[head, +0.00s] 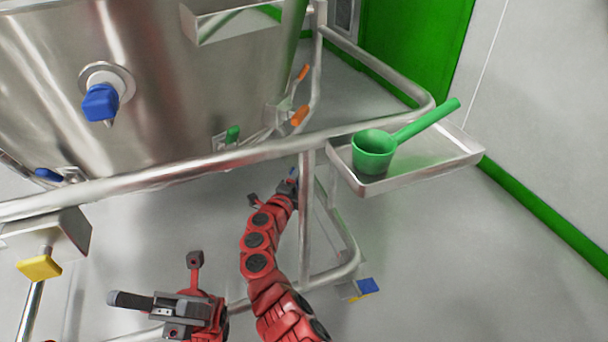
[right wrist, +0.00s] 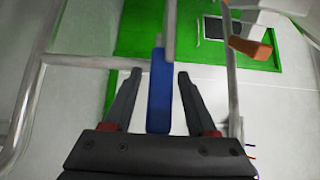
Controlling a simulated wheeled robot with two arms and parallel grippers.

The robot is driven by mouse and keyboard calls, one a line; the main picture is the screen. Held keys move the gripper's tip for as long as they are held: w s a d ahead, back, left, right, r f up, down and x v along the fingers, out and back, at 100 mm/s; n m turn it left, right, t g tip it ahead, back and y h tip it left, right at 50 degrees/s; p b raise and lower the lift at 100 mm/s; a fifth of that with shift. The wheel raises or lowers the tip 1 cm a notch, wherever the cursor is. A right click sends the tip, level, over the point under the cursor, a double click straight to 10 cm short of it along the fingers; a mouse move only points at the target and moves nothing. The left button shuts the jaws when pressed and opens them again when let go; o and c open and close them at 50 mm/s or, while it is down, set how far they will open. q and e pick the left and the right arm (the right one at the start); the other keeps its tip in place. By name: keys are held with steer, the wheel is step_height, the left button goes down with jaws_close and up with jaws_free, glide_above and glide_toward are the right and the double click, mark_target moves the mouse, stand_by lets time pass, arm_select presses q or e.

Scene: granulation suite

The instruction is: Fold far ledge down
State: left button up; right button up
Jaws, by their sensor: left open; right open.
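A metal tray-like ledge (head: 440,165) juts out level from the rail at the right in the head view, with a green scoop (head: 373,152) on it. Another small metal ledge (head: 225,22) is on the vessel at the top; I cannot tell which is the far ledge. My right arm reaches up the middle, its gripper (head: 288,190) small and partly hidden below the rail. In the right wrist view this gripper (right wrist: 158,82) is open, with a blue bar (right wrist: 159,95) between its fingers, not clamped. My left gripper (head: 150,296) is open and empty at the bottom.
A steel vessel (head: 170,70) with a blue knob (head: 101,102) fills the upper left. A tubular rail (head: 190,172) runs across it. Floor is clear at lower right.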

jaws_close()
stand_by(1.3)
